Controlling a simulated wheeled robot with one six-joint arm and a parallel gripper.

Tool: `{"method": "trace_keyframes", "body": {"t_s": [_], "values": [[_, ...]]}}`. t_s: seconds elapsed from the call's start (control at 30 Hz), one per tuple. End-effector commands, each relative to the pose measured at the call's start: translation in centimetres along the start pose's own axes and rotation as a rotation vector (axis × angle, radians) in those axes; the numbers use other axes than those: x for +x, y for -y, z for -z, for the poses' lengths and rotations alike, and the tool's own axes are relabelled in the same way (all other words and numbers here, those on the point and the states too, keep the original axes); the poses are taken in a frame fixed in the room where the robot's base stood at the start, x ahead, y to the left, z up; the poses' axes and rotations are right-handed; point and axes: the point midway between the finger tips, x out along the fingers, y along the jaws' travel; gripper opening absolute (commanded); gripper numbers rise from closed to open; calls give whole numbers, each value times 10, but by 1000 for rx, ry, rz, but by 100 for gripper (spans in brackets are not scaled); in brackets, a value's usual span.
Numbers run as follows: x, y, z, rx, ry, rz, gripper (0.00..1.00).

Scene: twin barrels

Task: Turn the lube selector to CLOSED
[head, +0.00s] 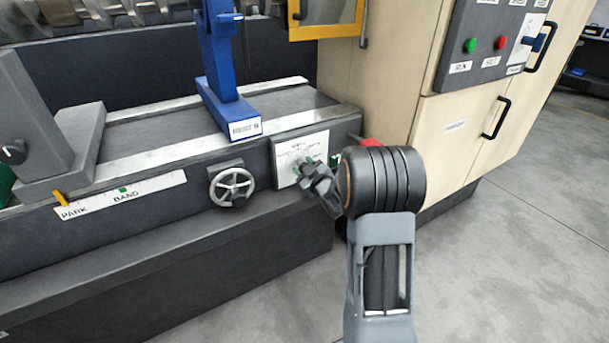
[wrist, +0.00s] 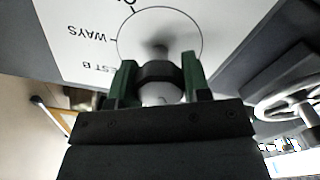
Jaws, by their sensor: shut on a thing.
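The lube selector is a dark knob (wrist: 157,70) on a white dial plate with a printed circle. The plate (head: 290,145) is on the front of the machine bed in the head view. In the wrist view the plate (wrist: 75,50) appears upside down, with the labels "WAYS" and "EST B" readable and another label cut off at the top. My gripper (wrist: 160,75) has its green-padded fingers on both sides of the knob, shut on it. In the head view my gripper (head: 303,172) reaches the plate and hides the knob. The CLOSED label cannot be made out.
A spoked handwheel (head: 231,186) sits left of the plate, and also shows in the wrist view (wrist: 290,105). A blue rest (head: 225,85) stands on the bed above. A red part (head: 371,143) is just right of the plate. A beige cabinet (head: 400,110) stands at right.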

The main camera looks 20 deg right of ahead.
Motion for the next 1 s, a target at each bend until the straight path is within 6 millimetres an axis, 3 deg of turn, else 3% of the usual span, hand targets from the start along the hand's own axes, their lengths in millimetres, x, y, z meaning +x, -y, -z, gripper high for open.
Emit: {"method": "trace_keyframes", "body": {"t_s": [0.3,0.8,0.83,1.0], "values": [[0,1,-1,-96,0,0,20],[0,0,0,-113,0,1,20],[0,0,0,-113,0,1,46],[0,0,0,-112,0,0,62]]}}
